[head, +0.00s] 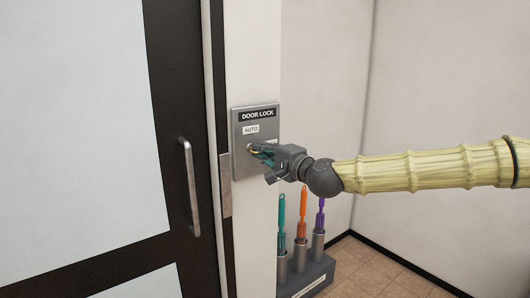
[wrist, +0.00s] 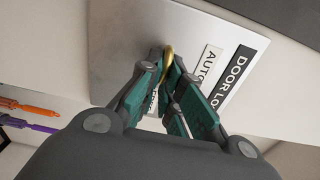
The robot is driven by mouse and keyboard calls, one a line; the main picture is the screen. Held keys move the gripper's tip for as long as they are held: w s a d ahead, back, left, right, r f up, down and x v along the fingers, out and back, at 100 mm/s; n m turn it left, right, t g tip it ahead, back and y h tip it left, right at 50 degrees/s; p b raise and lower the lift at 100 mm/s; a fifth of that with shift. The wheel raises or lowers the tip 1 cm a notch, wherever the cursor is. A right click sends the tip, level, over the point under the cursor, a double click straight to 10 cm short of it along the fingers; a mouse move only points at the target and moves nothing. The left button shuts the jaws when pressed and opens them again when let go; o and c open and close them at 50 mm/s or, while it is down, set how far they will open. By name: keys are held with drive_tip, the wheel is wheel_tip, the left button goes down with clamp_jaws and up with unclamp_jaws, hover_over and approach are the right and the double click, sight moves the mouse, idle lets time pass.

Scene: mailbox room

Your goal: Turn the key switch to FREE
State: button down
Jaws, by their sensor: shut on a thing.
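The key switch shows as a gold-coloured key (wrist: 168,60) on the metal DOOR LOCK plate (head: 242,166). The plate also fills much of the wrist view (wrist: 120,50). My gripper (head: 258,152) is at the plate, its teal-padded fingers shut on the gold key, as the wrist view shows (wrist: 166,76). The AUTO label (head: 251,130) is readable. A second white label (head: 271,141) is mostly hidden behind my gripper, so I cannot read it. The key's exact angle is hard to tell, as the fingers cover much of it.
A dark-framed door with a metal handle (head: 189,185) stands left of the plate. Below my gripper, a grey holder (head: 305,278) carries a teal (head: 281,215), an orange (head: 303,212) and a purple tool (head: 320,215). The floor (head: 375,270) at right is clear.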

drive_tip(key=c, duration=1.6)
unclamp_jaws()
drive_tip(key=shift+w+d, duration=0.1)
drive_tip(key=shift+d, duration=0.05)
drive_tip(key=v, duration=1.2)
drive_tip(key=shift+f, duration=0.1)
